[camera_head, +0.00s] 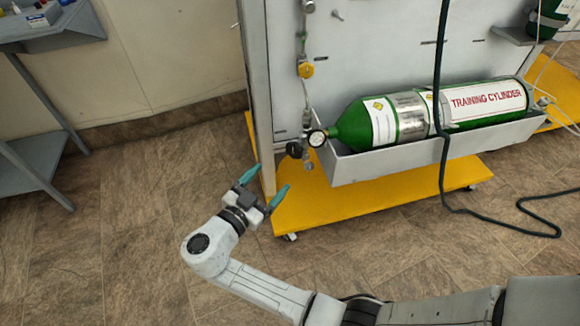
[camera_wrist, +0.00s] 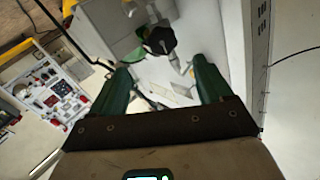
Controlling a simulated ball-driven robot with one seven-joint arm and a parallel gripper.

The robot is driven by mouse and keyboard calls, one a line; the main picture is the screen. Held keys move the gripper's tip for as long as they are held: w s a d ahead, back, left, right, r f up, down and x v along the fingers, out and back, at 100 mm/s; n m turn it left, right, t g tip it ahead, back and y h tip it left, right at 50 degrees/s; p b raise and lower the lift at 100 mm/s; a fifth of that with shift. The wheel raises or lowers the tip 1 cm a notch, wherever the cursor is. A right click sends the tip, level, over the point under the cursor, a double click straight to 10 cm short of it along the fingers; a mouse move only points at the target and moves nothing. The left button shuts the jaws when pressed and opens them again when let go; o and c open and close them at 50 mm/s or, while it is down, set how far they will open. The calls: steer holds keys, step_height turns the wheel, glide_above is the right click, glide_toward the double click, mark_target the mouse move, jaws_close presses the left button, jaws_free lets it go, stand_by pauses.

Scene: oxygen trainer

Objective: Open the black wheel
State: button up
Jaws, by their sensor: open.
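The black wheel (camera_head: 294,149) is a small dark knob beside a round white gauge (camera_head: 317,138), at the valve end of the green training cylinder (camera_head: 362,122). My gripper (camera_head: 265,184) has teal fingers spread apart and empty. It is below and left of the wheel in the head view, not touching it. In the wrist view, a dark lobed knob (camera_wrist: 159,40) that looks like the black wheel shows beyond and between the open fingers (camera_wrist: 160,72).
The cylinder lies in a grey trough (camera_head: 375,163) on a cart with a yellow base (camera_head: 355,208). A yellow knob (camera_head: 306,69) sits higher on the panel. A dark hose (camera_head: 441,150) hangs in front of the cylinder. A grey-blue table (camera_head: 60,28) stands left; the floor between is clear.

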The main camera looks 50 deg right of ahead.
mark_target(293, 153)
steer(key=d, duration=0.3)
steer(key=w+d, duration=0.1)
steer(key=d, duration=0.3)
steer(key=d+b, duration=0.1)
steer(key=d, duration=0.2)
steer(key=shift+w+d, duration=0.25)
steer(key=shift+w, duration=0.05)
steer(key=c, duration=1)
